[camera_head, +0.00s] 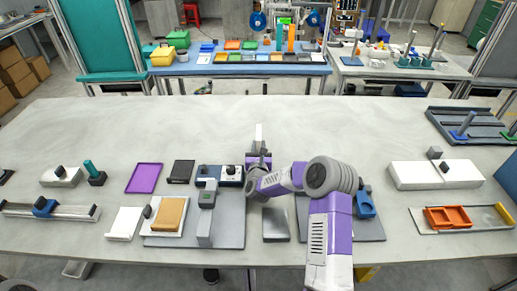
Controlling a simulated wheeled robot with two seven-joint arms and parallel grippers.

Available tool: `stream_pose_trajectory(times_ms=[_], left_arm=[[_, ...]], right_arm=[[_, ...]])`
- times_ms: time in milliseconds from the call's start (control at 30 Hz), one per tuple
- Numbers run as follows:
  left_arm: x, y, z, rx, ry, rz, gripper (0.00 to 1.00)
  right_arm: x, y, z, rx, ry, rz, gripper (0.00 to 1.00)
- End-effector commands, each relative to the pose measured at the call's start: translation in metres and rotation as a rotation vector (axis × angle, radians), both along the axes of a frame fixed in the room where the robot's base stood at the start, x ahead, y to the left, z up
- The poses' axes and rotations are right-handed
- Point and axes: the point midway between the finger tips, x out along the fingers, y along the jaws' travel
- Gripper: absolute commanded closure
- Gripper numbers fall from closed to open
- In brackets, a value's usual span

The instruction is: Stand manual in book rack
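My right gripper (258,160) is over the middle of the table, its arm coming in from the lower right and bending left. A narrow pale grey upright piece (259,136) shows just beyond it. I cannot tell whether this is held, or whether it is the manual seen edge-on, and the finger gap is not clear. A flat purple rectangle (144,178) and a flat black piece (181,172) lie to the left. I cannot tell which thing is the manual or the book rack. My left gripper is not in view.
A grey device (206,212) on a base plate and a tan block (170,214) stand at front left. At right are a long white block (437,174), an orange tray (448,217) and a dark rack with blue posts (472,126). The table's far middle (180,120) is clear.

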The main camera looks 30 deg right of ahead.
Motion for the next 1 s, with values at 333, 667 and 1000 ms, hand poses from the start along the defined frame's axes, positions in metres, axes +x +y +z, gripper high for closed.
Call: stream_pose_trajectory(times_ms=[333,667,1000], left_arm=[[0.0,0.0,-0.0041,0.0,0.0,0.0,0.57],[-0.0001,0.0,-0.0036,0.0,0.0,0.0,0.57],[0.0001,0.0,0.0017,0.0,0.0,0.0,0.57]], right_arm=[[0.0004,0.0001,-0.0016,-0.002,-0.005,0.0,1.0],[0.0002,0.0002,-0.0015,-0.001,-0.002,0.0,0.49],[-0.0056,0.0041,0.0011,-0.001,-0.001,0.002,0.49]])
